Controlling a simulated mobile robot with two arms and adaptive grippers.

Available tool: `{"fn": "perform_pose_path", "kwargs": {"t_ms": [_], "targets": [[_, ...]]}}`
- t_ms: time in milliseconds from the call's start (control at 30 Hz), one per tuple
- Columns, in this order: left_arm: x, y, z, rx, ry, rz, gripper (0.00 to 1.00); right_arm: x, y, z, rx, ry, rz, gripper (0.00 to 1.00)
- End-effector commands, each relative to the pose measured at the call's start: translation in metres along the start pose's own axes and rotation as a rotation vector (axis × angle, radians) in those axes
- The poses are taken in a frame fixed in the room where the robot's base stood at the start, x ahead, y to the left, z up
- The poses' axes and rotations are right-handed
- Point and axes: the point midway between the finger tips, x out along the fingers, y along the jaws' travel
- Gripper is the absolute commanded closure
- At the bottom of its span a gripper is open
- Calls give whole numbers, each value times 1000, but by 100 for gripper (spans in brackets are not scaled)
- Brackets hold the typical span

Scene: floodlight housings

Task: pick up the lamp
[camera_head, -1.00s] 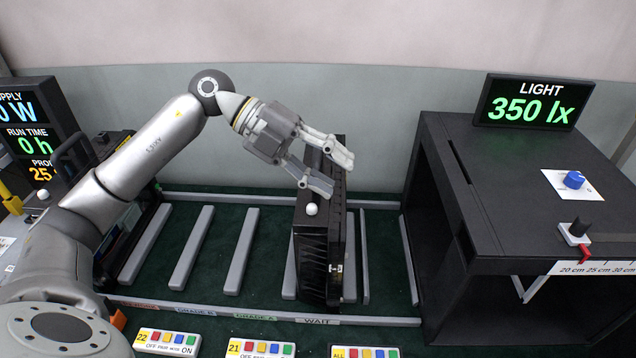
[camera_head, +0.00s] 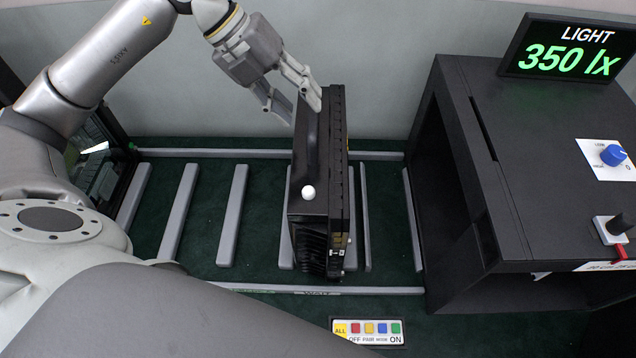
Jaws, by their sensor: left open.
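The lamp (camera_head: 312,232) is a black floodlight housing with fins at its lower front and a small white ball-like knob on its top face. It stands upright on the grey-slatted rack, right of the middle. My left gripper (camera_head: 300,112) is open at the far top end of the lamp. One finger is at or just over the lamp's top edge, the other to its left; I cannot tell whether they touch it. Nothing is held. My right gripper is not in view.
A black box stand (camera_head: 465,215) with an open side stands close right of the lamp. A display reading 350 lx (camera_head: 568,60) and a blue knob (camera_head: 613,155) are on it. Slots left of the lamp (camera_head: 205,215) are empty. A button strip (camera_head: 368,331) lies in front.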

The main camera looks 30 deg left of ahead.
Motion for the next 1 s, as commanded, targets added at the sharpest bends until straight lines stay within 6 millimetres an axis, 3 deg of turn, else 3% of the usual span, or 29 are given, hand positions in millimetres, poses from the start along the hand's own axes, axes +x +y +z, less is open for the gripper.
{"fn": "perform_pose_path", "kwargs": {"t_ms": [233, 400, 667, 1000], "targets": [[31, -3, 2, -2, 8, -1, 57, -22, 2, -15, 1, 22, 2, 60], [50, -1, 3, -1, 4, -1, 57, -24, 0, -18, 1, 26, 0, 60], [52, 0, 4, 0, 2, -1, 59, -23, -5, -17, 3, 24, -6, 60], [52, 0, 4, 0, 2, 0, 100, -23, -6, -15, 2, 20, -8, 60]]}}
